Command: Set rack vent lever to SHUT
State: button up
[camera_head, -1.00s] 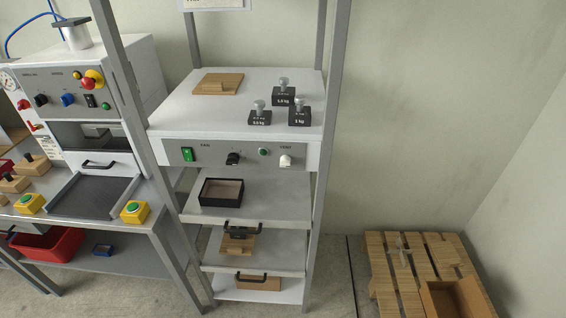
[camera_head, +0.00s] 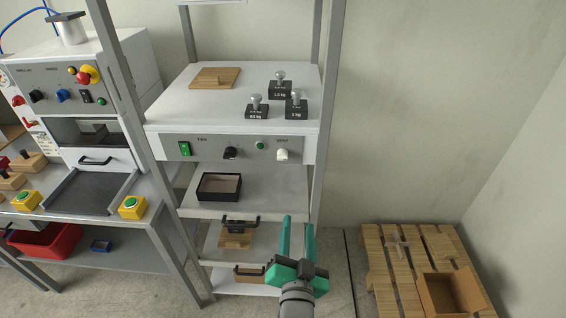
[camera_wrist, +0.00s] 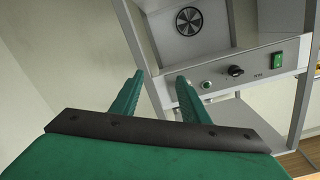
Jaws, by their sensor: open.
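The vent lever (camera_head: 283,154) is a small white knob under the VENT label, at the right end of the rack's grey control panel (camera_head: 205,147). Its exact setting is too small to read in the head view. My green gripper (camera_head: 298,222) is open and empty, in front of and below the panel's right end. In the wrist view, my gripper's fingers (camera_wrist: 158,85) are apart with nothing between them.
The panel also holds a green switch (camera_head: 185,149), a black knob (camera_head: 231,153) and a green button (camera_head: 260,146). Several weights (camera_head: 257,107) and a wooden board (camera_head: 214,78) sit on top. A black-rimmed box (camera_head: 219,187) is on a shelf below. A pallet (camera_head: 397,262) stands right.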

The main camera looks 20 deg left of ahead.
jog(key=y, duration=0.2)
send_near(283, 159)
jog(key=shift+m, duration=0.3)
jog(key=x, duration=0.9)
jog(key=shift+s+f, duration=0.1)
jog(key=shift+w+d+h, duration=0.1)
jog(key=shift+w+h, duration=0.15)
jog(key=shift+h, duration=0.15)
jog(key=shift+s+a, duration=0.15)
jog(key=shift+a, duration=0.15)
jog(key=shift+c, duration=0.6)
jog(key=shift+d, duration=0.1)
jog(key=c, duration=0.9)
